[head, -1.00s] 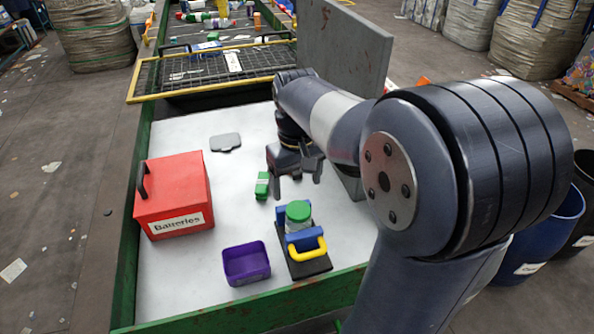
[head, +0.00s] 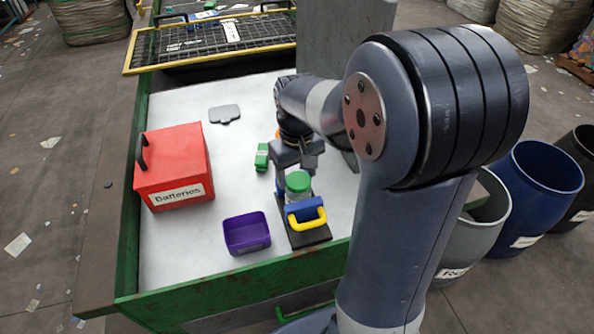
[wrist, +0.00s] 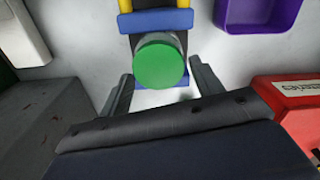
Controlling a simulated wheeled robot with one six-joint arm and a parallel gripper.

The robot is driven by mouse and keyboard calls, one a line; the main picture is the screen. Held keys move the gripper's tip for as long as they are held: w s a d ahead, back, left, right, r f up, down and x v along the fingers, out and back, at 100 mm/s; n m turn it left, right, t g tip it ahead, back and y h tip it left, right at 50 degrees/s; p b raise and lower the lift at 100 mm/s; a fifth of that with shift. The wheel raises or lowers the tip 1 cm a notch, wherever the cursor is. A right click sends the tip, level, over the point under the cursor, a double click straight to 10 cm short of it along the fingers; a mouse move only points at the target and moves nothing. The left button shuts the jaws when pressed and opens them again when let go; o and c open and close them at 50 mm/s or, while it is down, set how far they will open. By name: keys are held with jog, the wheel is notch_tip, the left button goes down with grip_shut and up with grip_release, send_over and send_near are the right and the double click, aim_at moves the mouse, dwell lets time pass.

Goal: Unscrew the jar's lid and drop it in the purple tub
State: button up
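The jar stands upright in a black holder with blue jaws (head: 304,206) and a yellow handle. Its green lid (head: 298,181) is on top; in the wrist view the lid (wrist: 160,62) fills the space just ahead of my fingers. My gripper (head: 296,166) is open and empty, close behind the lid. In the wrist view my gripper (wrist: 161,72) has one fingertip at each side of the lid's near edge, with small gaps showing. Fingertip height against the lid is hard to tell. The purple tub (head: 247,250) stands left of the holder and looks empty; it also shows in the wrist view (wrist: 258,20).
A red Batteries box (head: 175,165) stands at the left of the white table. A small green object (head: 262,158) and a flat grey piece (head: 225,114) lie behind. A grey upright panel (head: 345,45) stands at the back right. Green walls (head: 240,283) edge the table.

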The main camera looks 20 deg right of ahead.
jog(key=c, duration=0.7)
jog(key=shift+f, duration=0.1)
jog(key=n, duration=0.4)
jog(key=shift+s+p, duration=0.1)
jog(key=shift+p, duration=0.3)
jog(key=shift+f+n, duration=0.1)
jog(key=shift+n, duration=0.8)
